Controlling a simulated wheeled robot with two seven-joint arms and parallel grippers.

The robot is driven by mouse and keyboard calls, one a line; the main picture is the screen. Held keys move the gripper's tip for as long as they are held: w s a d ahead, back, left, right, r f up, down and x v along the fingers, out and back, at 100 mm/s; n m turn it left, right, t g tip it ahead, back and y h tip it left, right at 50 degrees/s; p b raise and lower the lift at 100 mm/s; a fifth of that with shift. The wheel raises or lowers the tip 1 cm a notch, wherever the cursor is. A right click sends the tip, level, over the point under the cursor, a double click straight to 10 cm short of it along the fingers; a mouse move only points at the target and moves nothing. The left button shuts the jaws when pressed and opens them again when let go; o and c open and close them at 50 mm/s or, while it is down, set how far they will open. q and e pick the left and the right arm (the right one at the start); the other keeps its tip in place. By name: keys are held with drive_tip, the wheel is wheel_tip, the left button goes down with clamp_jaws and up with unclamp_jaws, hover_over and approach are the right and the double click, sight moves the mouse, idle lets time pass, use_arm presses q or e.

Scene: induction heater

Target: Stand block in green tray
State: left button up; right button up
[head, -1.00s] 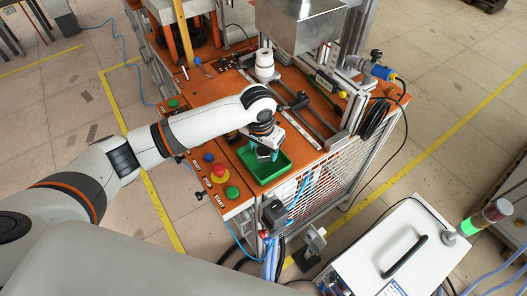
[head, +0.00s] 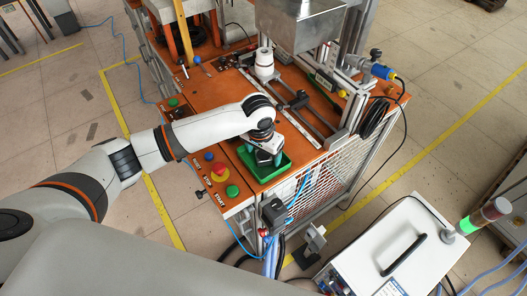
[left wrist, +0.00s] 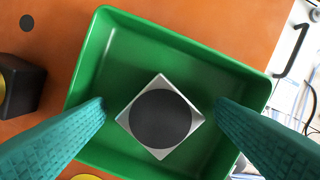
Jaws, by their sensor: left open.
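The green tray (head: 268,178) sits on the orange bench top; it fills much of the left wrist view (left wrist: 120,40). The block (left wrist: 160,117) is inside the tray, near its middle. From above it shows a silver square end with a dark round face, and it looks upright. My left gripper (head: 265,158) is over the tray, pointing down. In the left wrist view its teal fingers (left wrist: 160,115) are open on either side of the block, with a gap on both sides. In the head view the gripper hides the block. My right gripper is not in view.
A white cabinet with a black handle (head: 404,256) is at front right.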

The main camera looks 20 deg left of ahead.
sight(261, 159)
use_arm(q)
wheel_tip(261, 159, up, 12)
drive_tip(key=s+b, duration=0.1)
drive_tip(key=shift+s+a, duration=0.15)
drive_tip(key=shift+s, duration=0.05)
idle(0.5)
